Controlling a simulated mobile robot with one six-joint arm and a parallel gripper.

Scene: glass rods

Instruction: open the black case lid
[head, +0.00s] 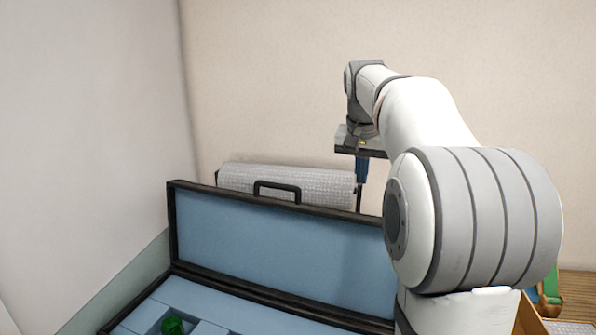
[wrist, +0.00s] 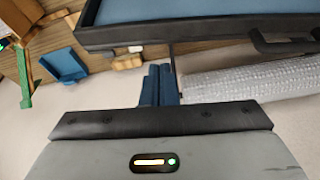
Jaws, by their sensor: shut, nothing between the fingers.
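The black case stands open in the head view. Its lid (head: 280,248), black-rimmed with a pale blue lining, is raised close to upright, with a black handle (head: 277,188) on its top edge. The lower part (head: 150,310) has blue compartments. In the wrist view the lid's black edge (wrist: 200,30) crosses the top, with the handle (wrist: 285,42) at right. My gripper (head: 361,178) is behind the lid's top edge, towards its right end. Its blue fingers (wrist: 159,78) are shut together and empty. Whether they touch the lid, I cannot tell.
A grey bubble-textured roll (head: 300,180) lies behind the lid and right of my fingers in the wrist view (wrist: 245,80). A green object (head: 172,325) sits in a case compartment. A blue tray (wrist: 64,65) and wooden pieces are at left in the wrist view. Walls stand left and behind.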

